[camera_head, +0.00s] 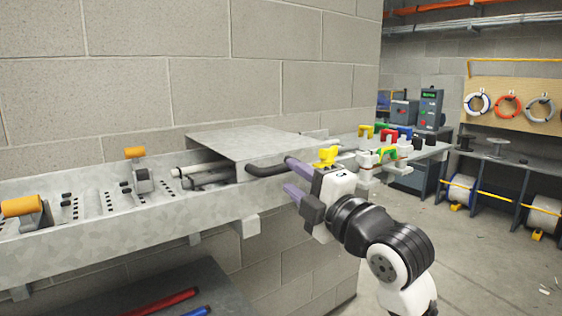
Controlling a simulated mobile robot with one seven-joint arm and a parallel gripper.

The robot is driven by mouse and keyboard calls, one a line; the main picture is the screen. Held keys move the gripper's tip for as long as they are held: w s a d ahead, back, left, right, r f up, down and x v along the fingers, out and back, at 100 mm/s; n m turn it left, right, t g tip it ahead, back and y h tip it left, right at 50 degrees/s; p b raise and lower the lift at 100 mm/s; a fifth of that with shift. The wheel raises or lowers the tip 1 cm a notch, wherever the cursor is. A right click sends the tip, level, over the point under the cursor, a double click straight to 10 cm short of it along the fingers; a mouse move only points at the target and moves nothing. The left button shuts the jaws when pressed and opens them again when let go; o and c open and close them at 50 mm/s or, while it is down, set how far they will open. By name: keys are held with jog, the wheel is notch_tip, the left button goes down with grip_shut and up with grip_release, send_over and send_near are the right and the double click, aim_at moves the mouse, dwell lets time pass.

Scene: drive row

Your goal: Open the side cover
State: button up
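A flat galvanised metal cover (250,142) lies over the middle of the metal trough on the block wall. I take it as the side cover. A black bar handle (265,170) sits at its front right edge. My gripper (287,174) is at the handle's right end, with its two purple fingers spread apart. The upper finger overlaps the handle's end in the picture; I cannot tell whether it touches. The gripper body hides the trough just right of the cover.
A yellow part (327,156) shows just behind my gripper. Orange rollers (22,206) stand in the open trough at left. Red, green and yellow handled valves (388,152) are farther right. A shelf with red and blue rods (165,300) lies below. Open floor (470,265) is at right.

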aim_at(283, 171)
jog(key=p+x, duration=0.1)
jog(key=x, duration=0.4)
grip_shut()
